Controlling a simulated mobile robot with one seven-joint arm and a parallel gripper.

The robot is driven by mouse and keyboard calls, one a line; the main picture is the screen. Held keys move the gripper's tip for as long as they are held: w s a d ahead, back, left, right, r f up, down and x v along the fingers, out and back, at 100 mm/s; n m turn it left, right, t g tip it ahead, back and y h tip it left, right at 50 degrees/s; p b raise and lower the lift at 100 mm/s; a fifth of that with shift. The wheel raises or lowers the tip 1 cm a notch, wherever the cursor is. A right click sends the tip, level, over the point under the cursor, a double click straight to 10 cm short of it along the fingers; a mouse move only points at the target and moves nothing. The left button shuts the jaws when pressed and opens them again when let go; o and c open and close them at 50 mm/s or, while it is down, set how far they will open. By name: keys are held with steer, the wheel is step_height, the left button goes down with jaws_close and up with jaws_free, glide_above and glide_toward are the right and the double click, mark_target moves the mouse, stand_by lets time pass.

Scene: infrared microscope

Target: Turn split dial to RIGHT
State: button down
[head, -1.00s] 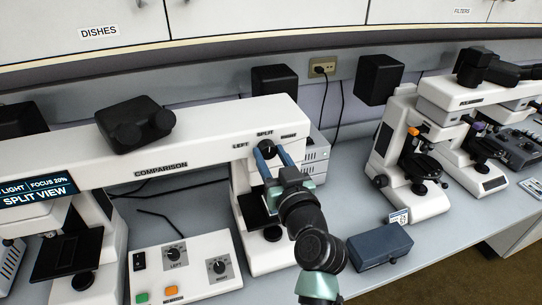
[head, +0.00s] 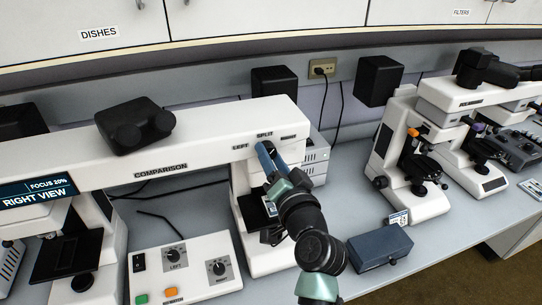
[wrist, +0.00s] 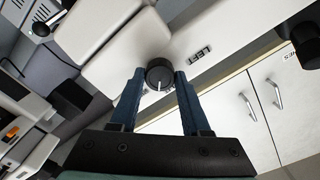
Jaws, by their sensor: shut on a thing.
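The split dial (wrist: 159,72) is a round black knob with a white pointer line. It sits on the front of the white comparison microscope (head: 160,160), under the LEFT, SPLIT and RIGHT labels. My gripper (wrist: 158,80) is shut on the dial, with one blue finger on each side of it in the wrist view. In the head view my gripper (head: 267,152) is rolled over and its fingers hide most of the dial. The screen (head: 38,194) at the left reads RIGHT VIEW.
A control box (head: 185,268) with two knobs stands below the microscope. A blue-grey case (head: 379,248) lies on the bench right of my arm. Other white microscopes (head: 420,190) stand farther right.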

steer(key=shift+f+m, duration=0.1)
steer(key=shift+m, duration=0.2)
steer(key=shift+c, duration=1.8)
jaws_free()
steer(key=b+v, duration=0.3)
steer(key=v, duration=1)
